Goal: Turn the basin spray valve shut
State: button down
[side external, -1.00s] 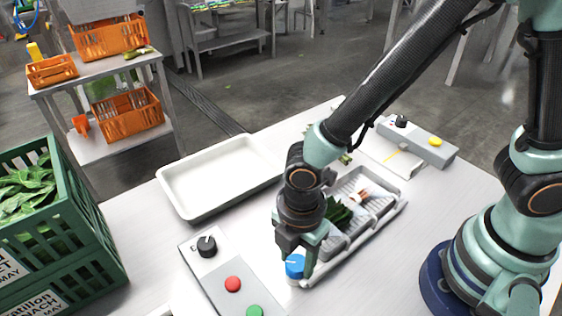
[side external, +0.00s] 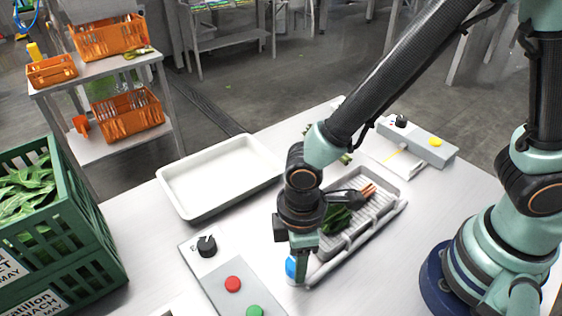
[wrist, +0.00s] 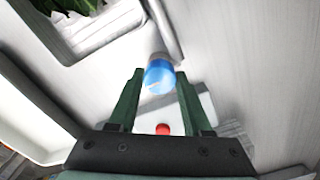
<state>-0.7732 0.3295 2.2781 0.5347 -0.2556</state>
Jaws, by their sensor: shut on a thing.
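The blue spray valve knob (side external: 290,267) sits at the near corner of the basin (side external: 345,250). My gripper (side external: 299,272) points down over the knob and is shut on it, one finger hiding much of it in the side view. In the wrist view the knob (wrist: 160,75), with a pale mark on its face, is between the two fingertips of my gripper (wrist: 159,73). The basin holds dark greens (side external: 337,217) with orange-pink stems at the far end.
A control box with a black dial (side external: 207,246), a red button (side external: 233,284) and a green button (side external: 255,311) lies left of my gripper. An empty white tray (side external: 187,207) is behind it. A green crate (side external: 85,235) stands far left, and another control box (side external: 420,145) is back right.

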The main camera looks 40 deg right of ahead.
jog(key=m, duration=0.4)
jog(key=shift+m, duration=0.3)
jog(key=m, duration=0.4)
jog(key=shift+m, duration=0.4)
jog(key=shift+c, duration=1.7)
grip_release()
notch_tip(320, 180, up, 12)
jog(key=shift+r, duration=0.1)
